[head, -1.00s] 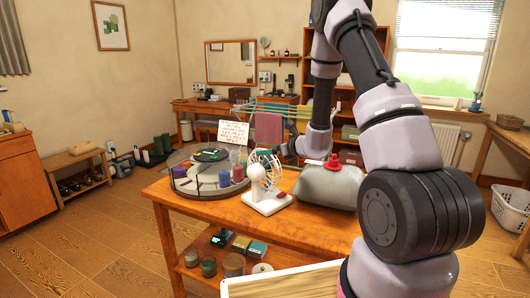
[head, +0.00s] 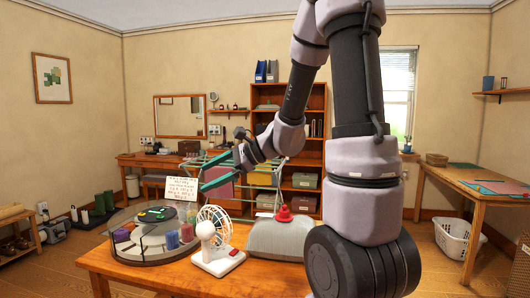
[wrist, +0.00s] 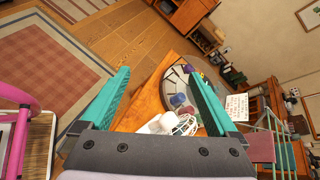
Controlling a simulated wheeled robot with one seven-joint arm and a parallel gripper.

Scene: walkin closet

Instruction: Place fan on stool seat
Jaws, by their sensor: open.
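The white fan (head: 215,245) with a round wire cage stands on the wooden table (head: 275,278), near its left part. The fan also shows in the wrist view (wrist: 160,125), low between my fingers and beyond them. My gripper (head: 203,176) has two teal fingers spread wide, with nothing between them. It is raised above the fan and apart from it. In the wrist view, a pink tubular frame (wrist: 17,94) with a brown wooden panel (wrist: 40,140) is cut off at the left edge; it may be the stool. No stool seat shows in the head view.
A round grey tray (head: 130,252) with candles stands left of the fan, a white text card (head: 180,189) behind it. A grey rounded case (head: 283,238) with a red knob (head: 284,213) stands right. A drying rack is behind. A patterned rug (wrist: 50,75) lies on the floor.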

